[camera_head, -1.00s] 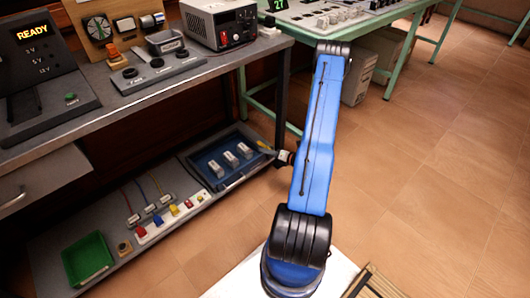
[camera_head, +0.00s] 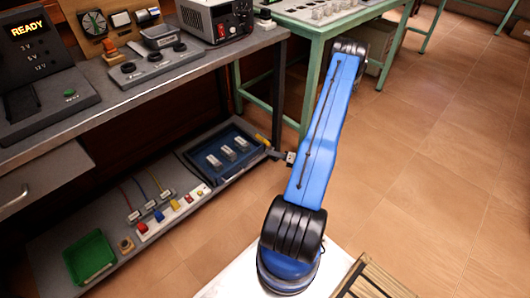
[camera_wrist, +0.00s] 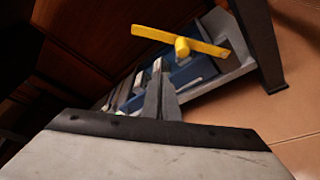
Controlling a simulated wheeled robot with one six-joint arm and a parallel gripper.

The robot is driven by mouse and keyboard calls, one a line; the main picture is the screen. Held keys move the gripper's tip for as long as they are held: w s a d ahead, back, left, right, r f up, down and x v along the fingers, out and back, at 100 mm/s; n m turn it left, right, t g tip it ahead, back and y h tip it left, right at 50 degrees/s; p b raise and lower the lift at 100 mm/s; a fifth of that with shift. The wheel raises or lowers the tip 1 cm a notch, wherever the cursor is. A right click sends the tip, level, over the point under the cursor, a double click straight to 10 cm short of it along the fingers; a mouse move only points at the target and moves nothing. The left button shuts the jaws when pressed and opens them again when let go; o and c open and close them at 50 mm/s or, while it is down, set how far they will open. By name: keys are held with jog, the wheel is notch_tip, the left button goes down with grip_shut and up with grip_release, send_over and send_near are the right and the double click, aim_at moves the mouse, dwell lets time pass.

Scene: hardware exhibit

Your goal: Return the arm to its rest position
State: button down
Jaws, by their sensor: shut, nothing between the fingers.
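My blue arm (camera_head: 325,130) reaches out from my base, with its black elbow over the floor right of the workbench. My gripper (camera_head: 272,153) is partly hidden behind the arm, and its tip shows at the right end of the lower shelf, by the blue tray (camera_head: 207,180). In the wrist view my gripper (camera_wrist: 160,88) is shut and empty, its fingers together. A yellow T-shaped piece (camera_wrist: 182,44) shows beyond the fingertips in that view; I cannot tell the gap between them.
The workbench (camera_head: 150,92) stands at left, with its leg (camera_head: 279,95) close to my gripper. The lower shelf also bears a green bin (camera_head: 90,257) and a strip of coloured blocks (camera_head: 172,213). A green-framed table (camera_head: 305,60) stands behind the arm.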

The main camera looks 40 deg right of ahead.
jog(key=shift+v, duration=1.2)
jog(key=w+a+r+n+g+y, duration=0.2)
jog(key=w+a+r+n+y, duration=0.1)
jog(key=a+r+n, duration=0.4)
jog(key=w+a+r+n+g+y, duration=0.3)
jog(key=a+r+n, duration=0.15)
jog(key=r, duration=0.55)
jog(key=s+a+r+n+g+y, duration=0.1)
jog(key=s+a+r+n+g, duration=0.15)
jog(key=a+r+n, duration=0.35)
jog(key=s+a+r+n+g, duration=0.1)
jog(key=a+r+n+g, duration=0.35)
jog(key=a+r, duration=0.3)
jog(key=s+a+r+n+g+h, duration=0.3)
jog(key=s+a+r+n+h, duration=0.2)
jog(key=s+a+r+n, duration=0.55)
jog(key=s+r+n+t+h, duration=0.4)
jog(key=s+r+n+h, duration=0.2)
jog(key=n, duration=0.5)
jog(key=s+r, duration=0.2)
jog(key=s, duration=0.1)
jog(key=shift+s+a+t, duration=0.3)
jog(key=shift+t, duration=0.1)
